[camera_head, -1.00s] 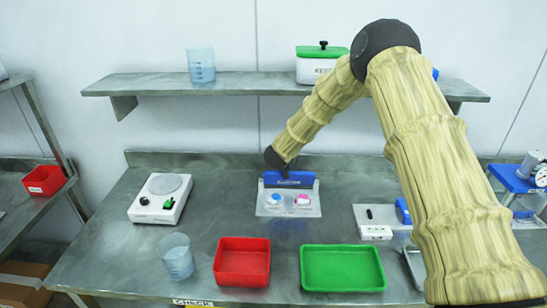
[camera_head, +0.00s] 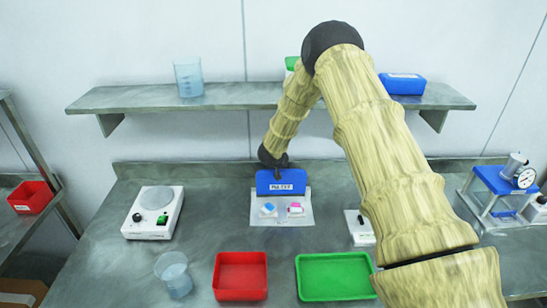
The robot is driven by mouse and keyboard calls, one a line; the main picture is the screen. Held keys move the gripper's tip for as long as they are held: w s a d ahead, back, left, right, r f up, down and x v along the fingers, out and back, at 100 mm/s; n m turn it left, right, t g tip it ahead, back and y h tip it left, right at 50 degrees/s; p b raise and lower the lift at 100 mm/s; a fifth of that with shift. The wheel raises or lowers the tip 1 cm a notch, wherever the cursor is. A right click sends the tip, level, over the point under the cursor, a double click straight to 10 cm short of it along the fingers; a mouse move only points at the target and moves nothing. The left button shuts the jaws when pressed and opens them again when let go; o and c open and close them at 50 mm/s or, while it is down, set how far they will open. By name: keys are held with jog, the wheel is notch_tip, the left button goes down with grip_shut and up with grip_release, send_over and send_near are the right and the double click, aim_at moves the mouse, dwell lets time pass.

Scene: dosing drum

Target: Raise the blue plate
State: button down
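The blue plate (camera_head: 281,182) shows at the back middle of the bench, with a white label on its front face. Below it is a pale grey base sheet (camera_head: 283,219) with a small blue piece (camera_head: 268,210) and a pink piece (camera_head: 295,210). My gripper (camera_head: 277,170) is at the plate's top edge, reaching down from the upper right. My dark wrist covers most of it, so its fingers and any grip on the plate cannot be made out.
A white scale-like device (camera_head: 154,213) stands left. A clear beaker (camera_head: 174,275), red tray (camera_head: 240,276) and green tray (camera_head: 334,277) line the front. A blue-topped stand with a dial (camera_head: 503,180) is right. A shelf (camera_head: 230,97) hangs above. My arm covers the right middle.

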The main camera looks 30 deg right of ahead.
jog(key=shift+w+d+r, duration=0.2)
jog(key=shift+w+r, duration=0.15)
jog(key=c, duration=1.4)
grip_release()
jog(key=shift+c, duration=0.2)
jog(key=o, duration=0.3)
jog(key=shift+s+f, duration=0.1)
jog(key=shift+a+f, duration=0.1)
jog(key=shift+s+a, duration=0.1)
jog(key=v, duration=1.2)
